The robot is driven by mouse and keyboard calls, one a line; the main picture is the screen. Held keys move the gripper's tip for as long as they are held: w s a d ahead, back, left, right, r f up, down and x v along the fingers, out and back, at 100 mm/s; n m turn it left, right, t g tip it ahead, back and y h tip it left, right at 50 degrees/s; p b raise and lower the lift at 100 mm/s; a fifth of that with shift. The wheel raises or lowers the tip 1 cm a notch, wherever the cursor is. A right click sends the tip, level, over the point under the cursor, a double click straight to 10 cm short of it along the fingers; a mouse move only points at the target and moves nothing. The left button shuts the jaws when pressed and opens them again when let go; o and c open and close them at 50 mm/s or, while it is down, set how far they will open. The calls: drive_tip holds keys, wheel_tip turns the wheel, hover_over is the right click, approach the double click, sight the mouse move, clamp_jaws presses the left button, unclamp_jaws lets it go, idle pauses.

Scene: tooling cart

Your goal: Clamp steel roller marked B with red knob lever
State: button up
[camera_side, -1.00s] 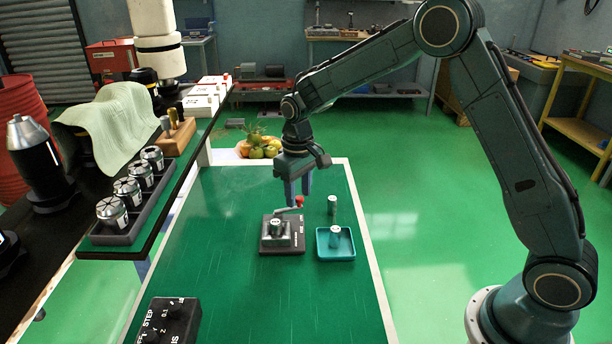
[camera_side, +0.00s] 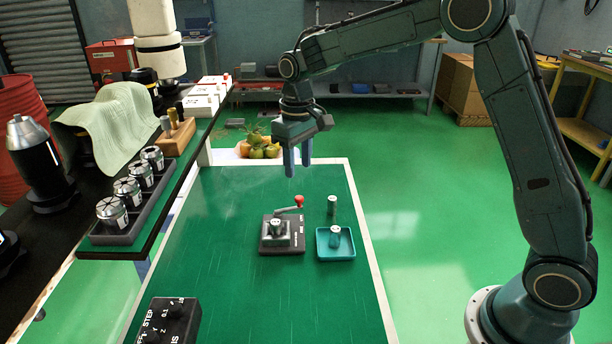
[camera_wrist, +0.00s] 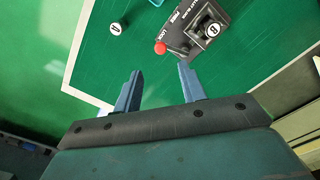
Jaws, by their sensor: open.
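The steel roller marked B (camera_wrist: 213,30) stands upright in the dark clamp fixture (camera_side: 268,249); its top shows in the side view (camera_side: 276,226). The lever's red knob (camera_side: 299,201) sticks out at the fixture's far right corner; the wrist view shows this knob (camera_wrist: 160,47) beside the lettered plate. I cannot tell whether the lever is locked. My gripper (camera_side: 299,170) is open and empty, above and beyond the knob, apart from it. In the wrist view, my fingertips (camera_wrist: 159,72) point towards the knob with a gap between.
A roller marked A (camera_wrist: 115,28) stands on the green mat, right of the fixture in the side view (camera_side: 332,204). A teal tray (camera_side: 322,254) holds another roller (camera_side: 335,234). A black control box (camera_side: 170,322) lies at the near left. The mat's right side is free.

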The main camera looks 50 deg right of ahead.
wheel_tip(320, 180, up, 6)
hover_over(299, 198)
drive_tip(key=shift+w+d+f, duration=0.1)
drive_tip(key=shift+w+d, duration=0.05)
drive_tip(key=shift+w, duration=0.05)
idle(0.4)
drive_tip(key=shift+s+m, duration=0.15)
drive_tip(key=shift+m, duration=0.25)
drive_tip(key=shift+f, duration=0.25)
wheel_tip(299, 198, down, 13)
drive_tip(key=shift+f, duration=0.2)
idle(0.5)
